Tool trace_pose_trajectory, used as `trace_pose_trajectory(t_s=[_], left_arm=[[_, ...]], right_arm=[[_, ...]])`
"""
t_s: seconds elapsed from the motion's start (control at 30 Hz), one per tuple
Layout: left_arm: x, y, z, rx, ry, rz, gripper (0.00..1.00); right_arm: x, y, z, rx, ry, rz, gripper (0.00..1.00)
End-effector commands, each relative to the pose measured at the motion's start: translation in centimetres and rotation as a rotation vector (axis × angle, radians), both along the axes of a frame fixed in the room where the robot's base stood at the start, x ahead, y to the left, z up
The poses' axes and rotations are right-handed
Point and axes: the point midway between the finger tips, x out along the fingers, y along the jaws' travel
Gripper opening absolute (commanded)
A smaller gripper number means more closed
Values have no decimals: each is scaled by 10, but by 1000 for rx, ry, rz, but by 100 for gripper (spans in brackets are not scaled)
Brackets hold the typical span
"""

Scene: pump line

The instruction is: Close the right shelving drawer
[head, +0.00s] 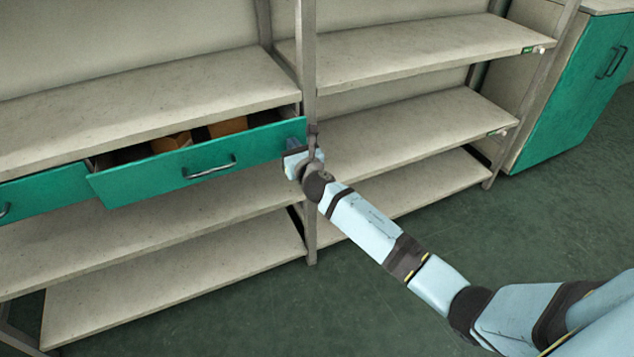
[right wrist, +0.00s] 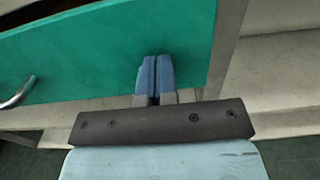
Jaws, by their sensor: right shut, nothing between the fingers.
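The right shelving drawer (head: 150,181) is a green-fronted drawer with a grey bar handle (head: 209,169). It stands partly open in the head view, with brown items (head: 172,142) showing inside. My right gripper (head: 293,143) is at the right end of the drawer front, to the right of the handle. In the right wrist view its blue fingers (right wrist: 157,75) are together and empty, in front of the green face (right wrist: 110,50). I cannot tell whether the fingertips touch the face. My left gripper is in neither view.
Another green drawer (head: 45,188) is at the left. A metal shelf post (head: 308,60) stands just right of my right gripper. Pale shelves (head: 410,137) lie beyond it, and a green cabinet (head: 575,90) stands at the far right. The floor (head: 250,320) in front is clear.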

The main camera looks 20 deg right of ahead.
Motion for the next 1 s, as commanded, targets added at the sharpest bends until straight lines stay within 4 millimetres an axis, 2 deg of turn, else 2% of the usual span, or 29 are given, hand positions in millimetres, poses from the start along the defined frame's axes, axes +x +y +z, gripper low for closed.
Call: trace_pose_trajectory(t_s=[0.03,0.2,0.4,0.6,1.0], left_arm=[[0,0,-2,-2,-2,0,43],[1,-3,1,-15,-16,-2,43],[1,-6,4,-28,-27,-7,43],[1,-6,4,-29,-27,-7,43],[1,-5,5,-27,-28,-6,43]], right_arm=[[12,0,-1,-1,-1,0,0],[43,0,-1,-1,-1,-1,0],[65,0,-1,-1,0,0,0],[72,0,0,0,-1,0,0],[74,-2,4,1,-5,-3,0]])
